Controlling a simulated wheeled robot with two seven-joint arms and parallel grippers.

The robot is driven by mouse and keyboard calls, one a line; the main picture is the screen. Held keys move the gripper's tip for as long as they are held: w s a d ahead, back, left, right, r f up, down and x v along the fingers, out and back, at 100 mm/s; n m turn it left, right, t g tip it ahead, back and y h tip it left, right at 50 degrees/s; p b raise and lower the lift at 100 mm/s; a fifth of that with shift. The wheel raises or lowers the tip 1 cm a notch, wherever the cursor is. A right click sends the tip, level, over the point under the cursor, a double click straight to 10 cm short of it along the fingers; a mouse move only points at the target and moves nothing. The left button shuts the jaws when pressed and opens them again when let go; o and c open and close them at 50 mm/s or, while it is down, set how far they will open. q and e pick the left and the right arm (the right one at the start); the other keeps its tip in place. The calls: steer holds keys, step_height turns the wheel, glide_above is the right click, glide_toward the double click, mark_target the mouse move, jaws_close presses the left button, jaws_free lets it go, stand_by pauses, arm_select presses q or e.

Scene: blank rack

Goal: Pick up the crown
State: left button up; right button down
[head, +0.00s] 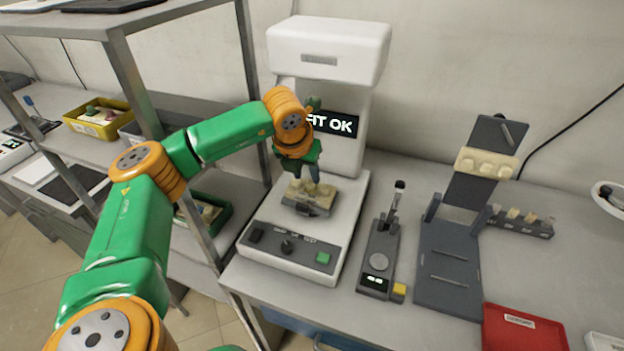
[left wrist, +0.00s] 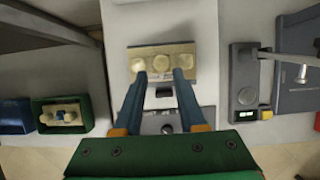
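A beige dental model (head: 309,190) with several tooth shapes sits on a grey holder on the white machine's base. In the left wrist view, the model (left wrist: 186,50) shows three pale tooth tops in a row. The middle one (left wrist: 160,63) looks like the crown, but I cannot tell for certain. My left gripper (head: 314,180) points down over the model. In the left wrist view its two fingers (left wrist: 160,75) are apart, with the tips just short of the middle tooth and nothing held between them. Whether the tips touch the model is unclear. My right gripper is not in view.
The white machine (head: 330,45) overhangs behind my left gripper; its screen, partly hidden, reads "IT OK". A small grey device (head: 378,265), a dark stand (head: 447,265) and a red tray (head: 520,335) are to the right. A metal shelf (head: 130,75) stands at left.

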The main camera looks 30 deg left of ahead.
mark_target(311, 182)
arm_select(q)
steer(key=x, duration=0.3)
steer(key=shift+w+p, duration=0.1)
steer(key=shift+p, duration=0.2)
steer(key=shift+s+d+f, duration=0.15)
steer(key=shift+s+d, duration=0.05)
steer(key=shift+s, duration=0.1)
steer(key=shift+w+a+f, duration=0.1)
steer(key=shift+w+f, duration=0.05)
steer(key=shift+w, duration=0.1)
steer(key=shift+w+a+f, duration=0.15)
steer(key=shift+w+f, duration=0.05)
steer(key=shift+w, duration=0.15)
jaws_close()
steer(key=shift+s+r, duration=0.15)
